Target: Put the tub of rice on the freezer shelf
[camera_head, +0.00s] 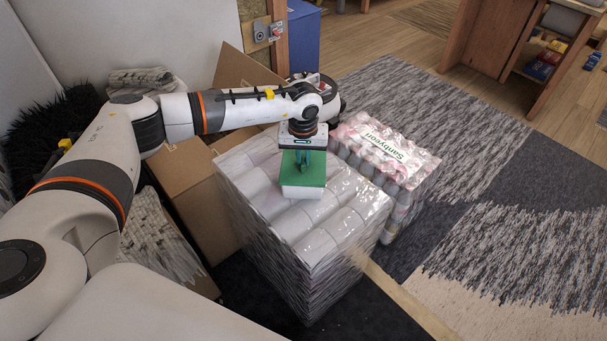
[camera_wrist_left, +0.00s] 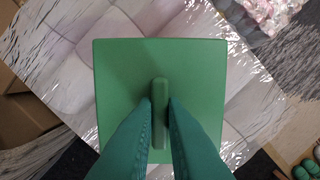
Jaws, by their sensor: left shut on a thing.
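The tub of rice appears as a white tub with a square green lid (camera_head: 314,177). It is over the top of a plastic-wrapped pack of white rolls (camera_head: 335,230); whether it rests there or hangs just above, I cannot tell. My left gripper (camera_head: 304,160) reaches down onto it from above. In the left wrist view the green fingers of my left gripper (camera_wrist_left: 160,112) are shut on the raised green handle (camera_wrist_left: 158,92) in the middle of the lid (camera_wrist_left: 205,75). My right gripper is not in view. I make out no freezer shelf.
A wrapped pack of cans (camera_head: 390,150) stands right beside the rolls. Open cardboard boxes (camera_head: 195,185) are behind and left of them. A blue bin (camera_head: 304,40) stands at the back, a wooden shelf unit (camera_head: 500,40) at the far right. Patterned carpet (camera_head: 480,180) on the right is clear.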

